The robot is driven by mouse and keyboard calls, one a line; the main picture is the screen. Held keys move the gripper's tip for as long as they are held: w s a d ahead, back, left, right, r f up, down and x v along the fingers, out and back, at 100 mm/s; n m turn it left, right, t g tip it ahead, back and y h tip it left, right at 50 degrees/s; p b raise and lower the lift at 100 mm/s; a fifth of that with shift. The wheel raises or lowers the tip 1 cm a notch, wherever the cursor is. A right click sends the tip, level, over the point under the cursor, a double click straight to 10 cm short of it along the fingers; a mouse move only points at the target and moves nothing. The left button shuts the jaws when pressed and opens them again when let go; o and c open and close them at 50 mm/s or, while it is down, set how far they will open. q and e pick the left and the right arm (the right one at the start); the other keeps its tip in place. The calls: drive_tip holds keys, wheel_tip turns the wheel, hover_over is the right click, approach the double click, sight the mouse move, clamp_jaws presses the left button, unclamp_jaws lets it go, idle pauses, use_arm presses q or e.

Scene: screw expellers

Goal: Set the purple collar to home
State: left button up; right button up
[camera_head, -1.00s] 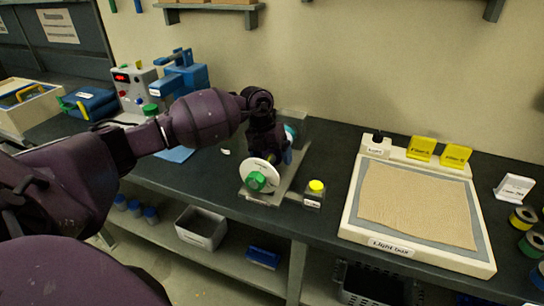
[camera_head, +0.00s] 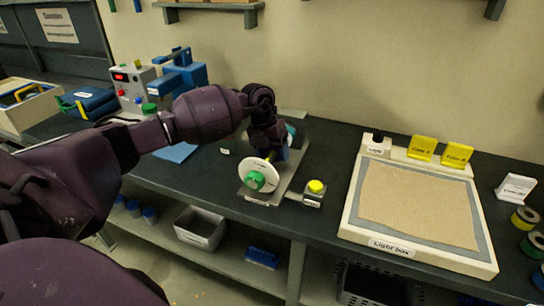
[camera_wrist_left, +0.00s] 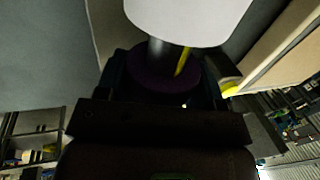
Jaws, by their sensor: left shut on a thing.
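The purple collar (camera_wrist_left: 165,84) shows in the left wrist view as a dark purple ring between the fingers, around a grey shaft, below a large white disc (camera_wrist_left: 190,15). My left gripper (camera_wrist_left: 165,92) is shut on the collar. In the head view my left gripper (camera_head: 272,150) reaches down behind the white dial disc (camera_head: 252,180) with its green knob (camera_head: 255,180) and hides the collar. A yellow mark shows beside the shaft in the wrist view; I cannot tell whether it lies on the collar. My right gripper is not in view.
The device stands on a grey base plate (camera_head: 266,198). The light box (camera_head: 420,210) fills the bench to the right. A red-display instrument (camera_head: 133,88) and blue press (camera_head: 183,75) stand at the left.

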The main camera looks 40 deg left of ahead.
use_arm(q)
drive_tip(key=shift+w+a, duration=0.2)
drive_tip(key=shift+w, duration=0.45)
drive_tip(key=o, duration=1.3)
drive_tip(key=v, duration=1.1)
